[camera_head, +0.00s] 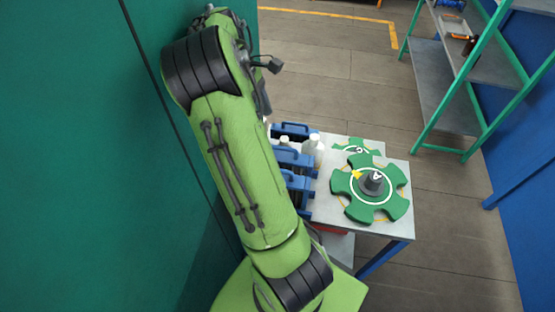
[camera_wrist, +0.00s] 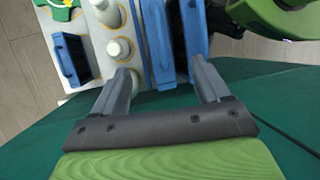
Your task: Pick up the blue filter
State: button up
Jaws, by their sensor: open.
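Blue filters with handles stand on a small table, several in the head view: one at the back (camera_head: 295,130), one in the middle (camera_head: 293,157) and one in front (camera_head: 298,182), partly hidden by my arm. In the wrist view, one blue filter (camera_wrist: 72,58) is at the left, a long blue piece (camera_wrist: 157,45) is in the middle, and another (camera_wrist: 193,28) is to its right. My gripper (camera_wrist: 160,78) is open and empty. The middle blue piece shows between its fingertips, and I cannot tell how far beyond them. The fingers are hidden in the head view.
White bottles (camera_head: 313,150) stand beside the filters; one (camera_wrist: 119,48) is near the left finger in the wrist view. A green star-shaped part (camera_head: 390,205) lies on the grey table (camera_head: 398,168). A green wall (camera_head: 70,150) is close on the left. A shelf (camera_head: 445,95) stands right.

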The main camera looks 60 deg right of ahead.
aim_at(281, 155)
jog(key=x, duration=1.2)
jog(key=shift+s+d+f+b, duration=0.15)
jog(key=shift+s+d+b, duration=0.05)
jog(key=shift+d+b, duration=0.15)
jog(key=c, duration=1.4)
